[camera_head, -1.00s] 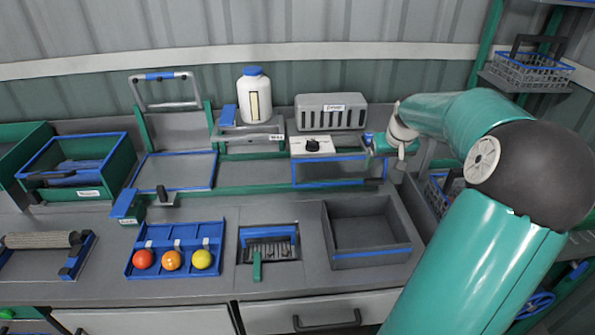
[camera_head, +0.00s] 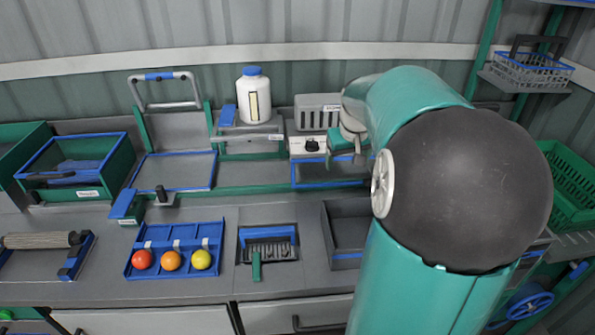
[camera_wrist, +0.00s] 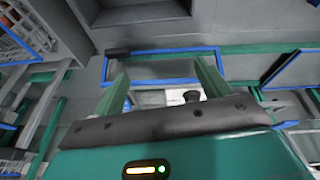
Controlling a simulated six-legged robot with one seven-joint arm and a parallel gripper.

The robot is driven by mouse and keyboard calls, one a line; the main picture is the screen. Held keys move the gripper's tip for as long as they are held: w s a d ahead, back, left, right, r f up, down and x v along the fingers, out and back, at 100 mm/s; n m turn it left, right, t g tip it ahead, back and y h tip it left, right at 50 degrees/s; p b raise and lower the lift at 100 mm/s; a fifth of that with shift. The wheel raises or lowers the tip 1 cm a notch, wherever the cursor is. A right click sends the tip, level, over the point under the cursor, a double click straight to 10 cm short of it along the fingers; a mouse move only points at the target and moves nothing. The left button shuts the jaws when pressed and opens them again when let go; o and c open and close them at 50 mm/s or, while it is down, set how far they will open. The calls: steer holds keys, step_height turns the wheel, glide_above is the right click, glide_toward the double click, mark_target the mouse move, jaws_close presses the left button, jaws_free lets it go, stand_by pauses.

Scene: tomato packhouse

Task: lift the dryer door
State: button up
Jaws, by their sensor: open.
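The grey slotted box (camera_head: 311,117), probably the dryer, stands at the back of the bench. My arm hides its right side. A white control box (camera_head: 308,146) with a black knob sits in front of it. A blue-edged rectangular frame (camera_head: 309,186) lies in front of that; I cannot tell whether it is the dryer door. My gripper (camera_head: 346,160) is beside the control box on its right, largely covered by my arm. In the wrist view its two green fingers (camera_wrist: 163,70) are apart and empty, with the blue frame (camera_wrist: 160,52) beyond them and the control box (camera_wrist: 181,97) nearby.
A white bottle (camera_head: 254,98) with a blue cap stands left of the slotted box. A raised handle (camera_head: 160,76) is at the left. A blue tray (camera_head: 187,237) holds several coloured balls. A grey bin (camera_head: 344,260) is partly hidden by my arm. The middle bench strip is largely clear.

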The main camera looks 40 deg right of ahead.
steer(key=a+r, duration=0.2)
steer(key=a, duration=0.6)
steer(key=s+a+r+n+t, duration=0.1)
steer(key=a+r, duration=0.1)
steer(key=a, duration=0.6)
steer(key=shift+s+a+r+n, duration=0.15)
steer(key=shift+s+a+n, duration=0.1)
steer(key=shift+n, duration=0.05)
